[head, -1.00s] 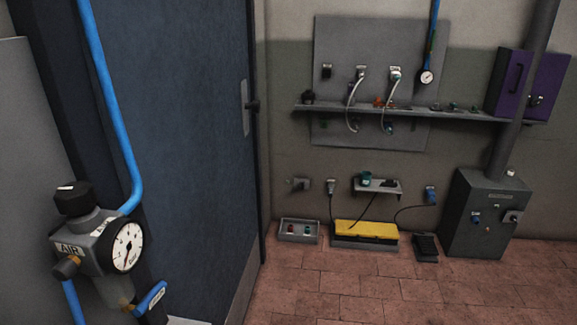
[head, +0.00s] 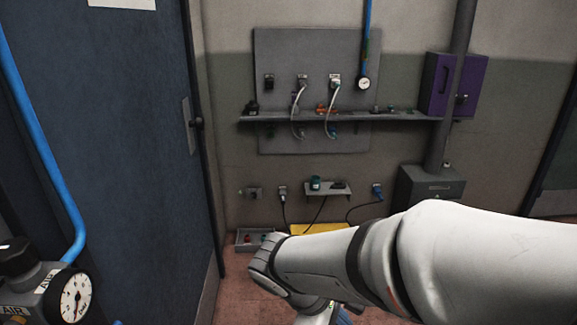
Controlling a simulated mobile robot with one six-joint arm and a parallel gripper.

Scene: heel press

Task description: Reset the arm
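My white arm (head: 450,255) reaches in from the lower right of the head view and points toward the left. Its dark-banded wrist joint (head: 275,262) is in front of the low equipment by the wall. A link bends down out of the bottom of the picture there. My gripper is not visible, so I cannot see its fingers or anything it may hold.
A blue door (head: 110,130) fills the left. An air regulator with gauge (head: 75,295) is at lower left. A shelf (head: 350,117) with small parts, a purple cabinet (head: 450,85) and a grey box (head: 430,186) line the wall. My arm partly hides a yellow-topped unit (head: 320,228).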

